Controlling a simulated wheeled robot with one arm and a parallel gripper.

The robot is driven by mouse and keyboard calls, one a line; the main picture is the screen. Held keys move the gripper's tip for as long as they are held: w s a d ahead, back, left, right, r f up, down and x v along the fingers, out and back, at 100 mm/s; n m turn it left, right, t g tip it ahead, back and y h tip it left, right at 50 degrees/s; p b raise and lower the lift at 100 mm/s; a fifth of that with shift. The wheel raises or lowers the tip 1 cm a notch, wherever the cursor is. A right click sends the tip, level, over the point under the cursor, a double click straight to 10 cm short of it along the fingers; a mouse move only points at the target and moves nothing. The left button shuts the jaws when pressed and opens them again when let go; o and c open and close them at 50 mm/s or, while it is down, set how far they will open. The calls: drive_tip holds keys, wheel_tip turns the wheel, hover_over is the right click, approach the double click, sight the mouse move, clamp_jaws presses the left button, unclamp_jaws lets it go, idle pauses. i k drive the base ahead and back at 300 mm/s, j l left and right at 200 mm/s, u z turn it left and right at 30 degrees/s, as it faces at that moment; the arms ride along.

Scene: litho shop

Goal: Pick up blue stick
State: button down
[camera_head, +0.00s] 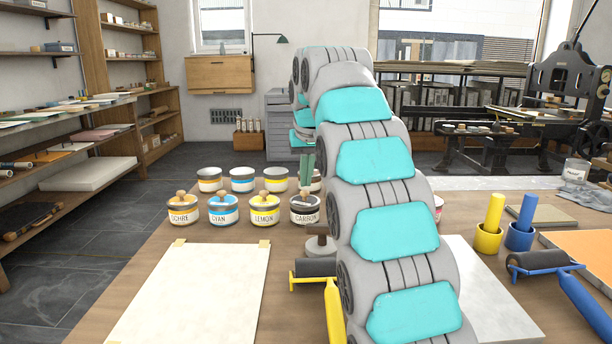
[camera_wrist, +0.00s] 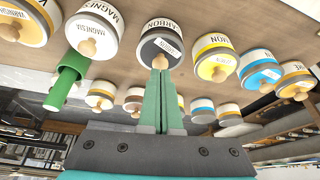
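The blue stick (camera_head: 526,209) stands upright in a blue cup (camera_head: 519,238) on the right of the table in the head view. It is not seen in the wrist view. My gripper (camera_head: 307,184) points down above the tin labelled CARBON (camera_head: 305,212), well to the left of the blue stick. In the wrist view my gripper's green fingers (camera_wrist: 162,76) lie side by side with their tips together, close to the wooden knob of the CARBON lid. No stick shows between them. Whether the tips touch the knob is unclear.
A yellow stick (camera_head: 494,211) in a yellow cup (camera_head: 488,239) stands left of the blue one. Rollers (camera_head: 542,260) lie in front. Several ink tins (camera_head: 224,210) stand in rows. A green stick (camera_wrist: 60,90) shows in the wrist view. My arm hides the table's middle.

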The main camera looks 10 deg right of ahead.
sight(530, 201)
drive_tip(key=k, duration=1)
